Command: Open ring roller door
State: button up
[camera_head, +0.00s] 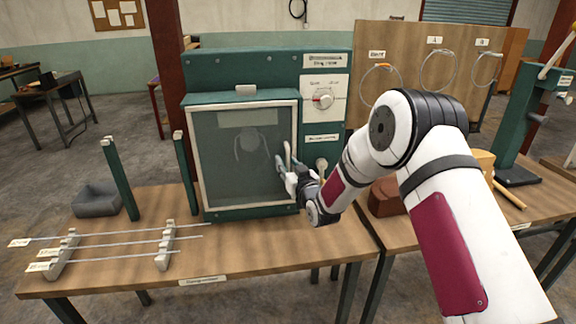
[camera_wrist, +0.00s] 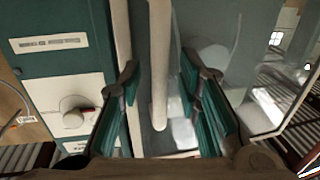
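The ring roller is a green machine (camera_head: 272,68) standing on the wooden bench. Its door (camera_head: 222,165) has a pale frame and a dark see-through pane, and it looks closed. Part of a round form shows dimly behind the pane. A pale upright handle bar (camera_wrist: 159,60) is at the door's right side; it shows thinly in the head view (camera_head: 288,150). My gripper (camera_head: 284,165) is at the handle. In the wrist view my gripper (camera_wrist: 160,100) is open, with one green-padded finger on each side of the bar and gaps visible between.
A control panel with a red-marked knob (camera_head: 322,99) is right of the door. Green posts (camera_head: 186,170) stand left of the machine. Thin rods (camera_head: 120,240) lie on supports at the bench's front left. A board with hanging wire rings (camera_head: 437,68) stands behind my arm.

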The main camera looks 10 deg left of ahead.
grip_shut()
